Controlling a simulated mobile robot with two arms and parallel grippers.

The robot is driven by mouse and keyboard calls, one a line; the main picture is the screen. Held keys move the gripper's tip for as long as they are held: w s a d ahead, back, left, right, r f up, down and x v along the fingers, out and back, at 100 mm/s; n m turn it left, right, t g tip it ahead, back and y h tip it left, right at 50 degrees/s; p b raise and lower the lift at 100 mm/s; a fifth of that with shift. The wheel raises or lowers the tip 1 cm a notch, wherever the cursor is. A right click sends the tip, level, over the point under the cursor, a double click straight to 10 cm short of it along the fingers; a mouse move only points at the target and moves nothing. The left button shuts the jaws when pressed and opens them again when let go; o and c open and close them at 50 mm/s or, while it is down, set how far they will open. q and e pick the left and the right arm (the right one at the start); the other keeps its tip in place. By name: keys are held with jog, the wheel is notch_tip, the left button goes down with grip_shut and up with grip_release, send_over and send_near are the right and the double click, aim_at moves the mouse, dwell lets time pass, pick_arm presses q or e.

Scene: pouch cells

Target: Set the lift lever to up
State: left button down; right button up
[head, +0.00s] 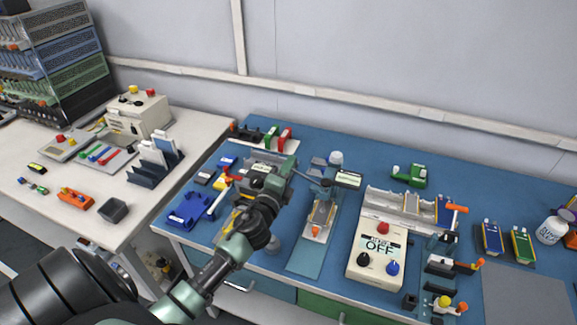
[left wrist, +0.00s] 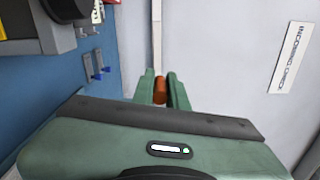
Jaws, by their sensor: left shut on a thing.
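My left gripper (head: 288,166) reaches in from the lower left over the blue bench, above the grey fixture (head: 258,157) left of centre. In the left wrist view its two green fingers (left wrist: 161,91) are closed on a red-orange cylindrical knob (left wrist: 160,88). The knob looks like a lever's grip; its stem and base are hidden there. In the head view my gripper and arm hide the held knob, so I cannot tell the lever's position. My right gripper is in neither view.
A white control box (head: 374,257) reading OFF stands right of centre. A slim fixture with an orange knob (head: 316,229) is just right of my gripper. Blue brackets (head: 188,210) lie left. Orange-handled devices (head: 457,208) stand right. The wall is behind.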

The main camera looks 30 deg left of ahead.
pick_arm(q)
jog(key=shift+r, duration=0.1)
jog(key=c, duration=1.4)
grip_release()
jog(key=b+v, duration=0.1)
jog(key=v, duration=0.6)
jog(key=shift+s+d, duration=0.15)
jog(key=shift+s, duration=0.25)
